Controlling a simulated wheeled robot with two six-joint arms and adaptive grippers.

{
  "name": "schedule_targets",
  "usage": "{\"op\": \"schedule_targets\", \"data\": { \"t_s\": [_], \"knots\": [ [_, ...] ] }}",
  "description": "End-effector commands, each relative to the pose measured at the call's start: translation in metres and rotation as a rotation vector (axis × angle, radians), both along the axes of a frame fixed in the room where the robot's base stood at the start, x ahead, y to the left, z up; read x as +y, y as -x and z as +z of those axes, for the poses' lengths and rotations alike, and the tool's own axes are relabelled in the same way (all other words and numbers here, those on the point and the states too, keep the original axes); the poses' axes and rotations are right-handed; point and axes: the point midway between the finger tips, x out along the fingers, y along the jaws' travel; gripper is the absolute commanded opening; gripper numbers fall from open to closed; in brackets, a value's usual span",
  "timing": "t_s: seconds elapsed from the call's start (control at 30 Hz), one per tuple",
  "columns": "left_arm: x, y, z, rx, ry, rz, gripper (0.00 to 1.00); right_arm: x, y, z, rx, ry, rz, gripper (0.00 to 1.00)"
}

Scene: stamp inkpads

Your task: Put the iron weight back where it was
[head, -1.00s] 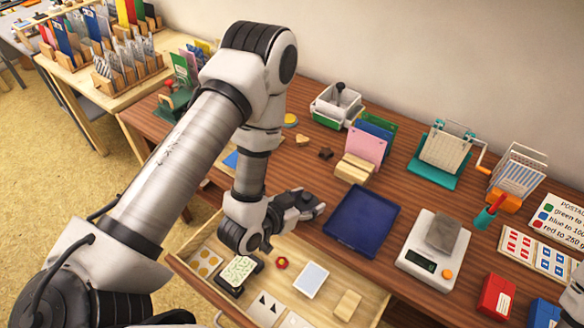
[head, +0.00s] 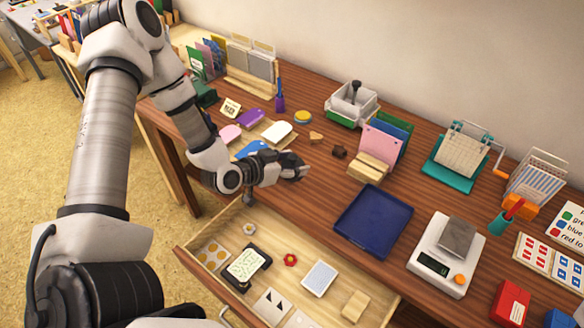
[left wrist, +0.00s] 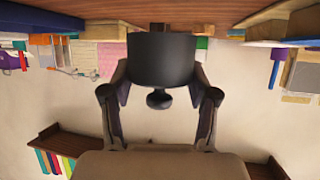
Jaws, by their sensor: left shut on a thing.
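My left gripper (head: 294,168) is over the brown table, behind the open drawer and left of the blue tray. In the left wrist view (left wrist: 160,84) its two fingers are shut on the iron weight (left wrist: 161,58), a dark grey cylinder with a small round knob. The knob points down in that picture, which appears upside down. In the head view I cannot clearly separate the weight from the dark fingers. My right gripper is not in view.
The open drawer (head: 223,274) holds an inkpad, cards and a red stamp. The blue tray (head: 375,222) is empty. A scale (head: 420,255) bears a grey block (head: 457,238). Coloured card racks and a white-green box (head: 351,105) stand toward the wall.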

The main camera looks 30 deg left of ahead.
Motion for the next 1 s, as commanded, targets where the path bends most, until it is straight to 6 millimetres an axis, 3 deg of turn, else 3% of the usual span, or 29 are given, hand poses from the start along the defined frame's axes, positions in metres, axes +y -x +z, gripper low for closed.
{"op": "schedule_targets", "data": {
  "t_s": [0.17, 0.4, 0.7, 0.73, 0.77, 0.8, 1.0],
  "knots": [
    [0.01, -0.014, 0.0, -0.003, -0.002, 0.0, 0.0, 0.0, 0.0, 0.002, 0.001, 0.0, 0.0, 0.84],
    [0.01, -0.014, -0.034, 0.002, -0.001, 0.0, 0.0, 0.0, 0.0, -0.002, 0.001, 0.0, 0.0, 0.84],
    [0.01, -0.014, -0.038, -0.001, 0.0, 0.0, 0.0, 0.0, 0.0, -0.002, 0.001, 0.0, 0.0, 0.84],
    [0.01, -0.014, -0.039, 0.002, 0.001, 0.0, 0.66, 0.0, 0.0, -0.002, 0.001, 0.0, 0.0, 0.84],
    [0.01, -0.014, -0.038, 0.002, 0.0, 0.0, 0.77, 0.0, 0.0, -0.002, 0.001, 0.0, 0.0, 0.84],
    [0.01, -0.014, -0.038, 0.002, 0.0, 0.0, 0.84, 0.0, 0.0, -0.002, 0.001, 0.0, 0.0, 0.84],
    [0.01, -0.014, -0.038, 0.002, 0.0, 0.0, 0.84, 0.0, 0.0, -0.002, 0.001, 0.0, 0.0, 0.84]
  ]
}}
